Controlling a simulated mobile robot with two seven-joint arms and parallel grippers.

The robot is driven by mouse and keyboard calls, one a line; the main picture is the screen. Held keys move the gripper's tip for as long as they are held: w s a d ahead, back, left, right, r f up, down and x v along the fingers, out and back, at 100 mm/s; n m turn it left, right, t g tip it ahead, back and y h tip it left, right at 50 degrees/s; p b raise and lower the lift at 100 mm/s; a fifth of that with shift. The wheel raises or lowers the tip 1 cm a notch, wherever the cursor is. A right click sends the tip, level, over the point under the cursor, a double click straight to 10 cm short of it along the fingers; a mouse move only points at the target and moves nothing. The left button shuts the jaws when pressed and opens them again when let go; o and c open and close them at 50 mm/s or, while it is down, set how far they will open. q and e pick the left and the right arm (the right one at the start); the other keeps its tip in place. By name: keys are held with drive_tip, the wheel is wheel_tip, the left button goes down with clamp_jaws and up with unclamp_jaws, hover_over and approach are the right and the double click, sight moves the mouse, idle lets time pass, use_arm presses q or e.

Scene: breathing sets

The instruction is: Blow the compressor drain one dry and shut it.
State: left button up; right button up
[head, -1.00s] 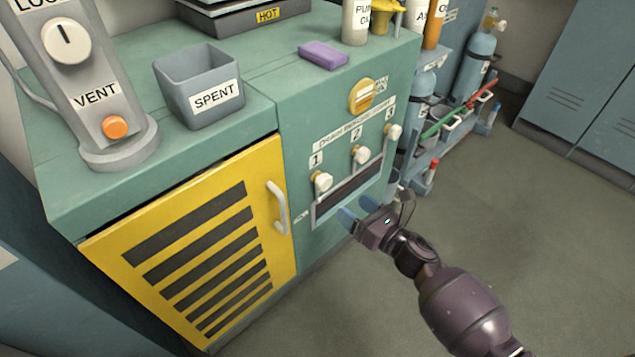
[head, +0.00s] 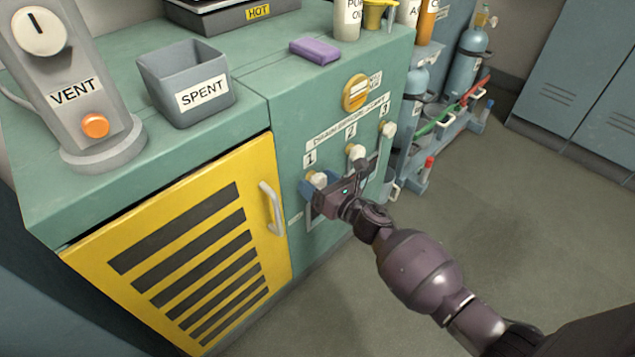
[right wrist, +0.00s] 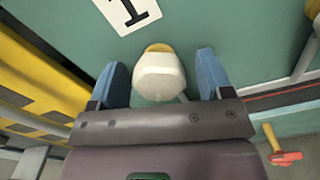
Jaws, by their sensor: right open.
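The drain panel on the green cabinet has three white knobs under the labels 1, 2 and 3. The drain 1 knob (head: 317,179) is partly covered by my right gripper (head: 316,187) in the head view. In the right wrist view the same knob (right wrist: 160,78) stands between the two blue fingers of my right gripper (right wrist: 161,82), with gaps on both sides. The gripper is open. The drain 2 knob (head: 355,152) and the drain 3 knob (head: 388,129) are to the right. The dark slot below the knobs is mostly hidden by my gripper. My left gripper is not in view.
A round yellow dial (head: 356,94) sits above the labels. The yellow louvred door (head: 160,270) with a white handle (head: 271,207) is just left. On top stand a grey SPENT bin (head: 190,84), a purple block (head: 315,50) and a VENT post (head: 90,120). Floor at right is clear.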

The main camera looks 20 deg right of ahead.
drive_tip(key=c, duration=0.9)
